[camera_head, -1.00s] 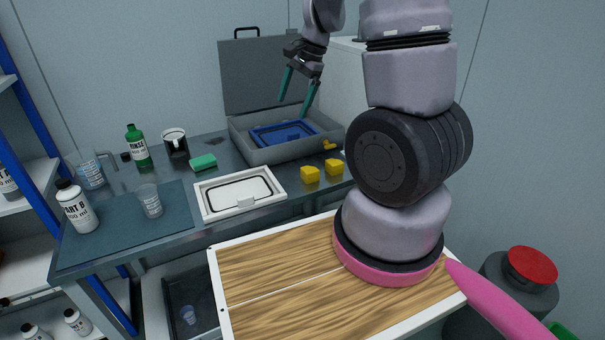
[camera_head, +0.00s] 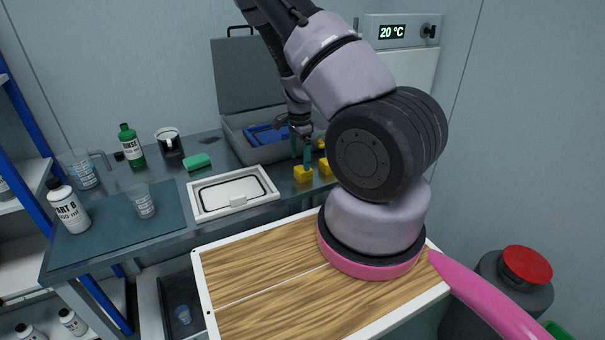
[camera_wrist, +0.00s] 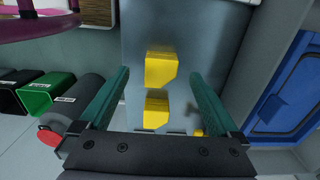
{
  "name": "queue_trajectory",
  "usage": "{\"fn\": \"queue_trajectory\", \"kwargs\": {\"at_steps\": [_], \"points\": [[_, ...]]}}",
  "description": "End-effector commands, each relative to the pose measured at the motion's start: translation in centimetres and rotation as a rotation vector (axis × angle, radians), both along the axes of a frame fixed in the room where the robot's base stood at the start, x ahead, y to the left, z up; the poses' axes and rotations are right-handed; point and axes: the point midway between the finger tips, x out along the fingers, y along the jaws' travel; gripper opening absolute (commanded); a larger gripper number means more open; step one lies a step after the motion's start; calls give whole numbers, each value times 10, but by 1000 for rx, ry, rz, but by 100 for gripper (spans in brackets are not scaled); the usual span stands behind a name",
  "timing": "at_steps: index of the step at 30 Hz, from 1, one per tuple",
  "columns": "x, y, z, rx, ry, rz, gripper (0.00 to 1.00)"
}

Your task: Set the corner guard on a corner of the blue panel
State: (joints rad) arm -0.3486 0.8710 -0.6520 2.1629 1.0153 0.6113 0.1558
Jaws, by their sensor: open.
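In the wrist view, one guard (camera_wrist: 160,68) lies between the fingertips and another (camera_wrist: 156,108) lies nearer the palm. My gripper (camera_head: 300,160) is open and points down at the left guard; I cannot tell whether the fingers touch it. It also shows in the wrist view (camera_wrist: 160,75). The blue panel (camera_head: 262,135) lies in the open case, partly hidden by my arm; its edge shows at right in the wrist view (camera_wrist: 275,118).
The grey case (camera_head: 262,154) has its lid raised behind. A white framed tray (camera_head: 213,208) and a green sponge (camera_head: 197,161) lie left of the guards. Bottles and cups stand farther left. A small yellow piece (camera_wrist: 199,132) shows beside the right finger.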

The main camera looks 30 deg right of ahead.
Motion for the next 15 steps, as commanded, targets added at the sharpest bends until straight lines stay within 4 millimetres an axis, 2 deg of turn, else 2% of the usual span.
{"fn": "queue_trajectory", "kwargs": {"at_steps": [4,12,15], "points": [[0,0,-12,0,2,-1,98],[2,1,-50,0,2,0,98],[3,1,-55,1,0,0,98]]}}
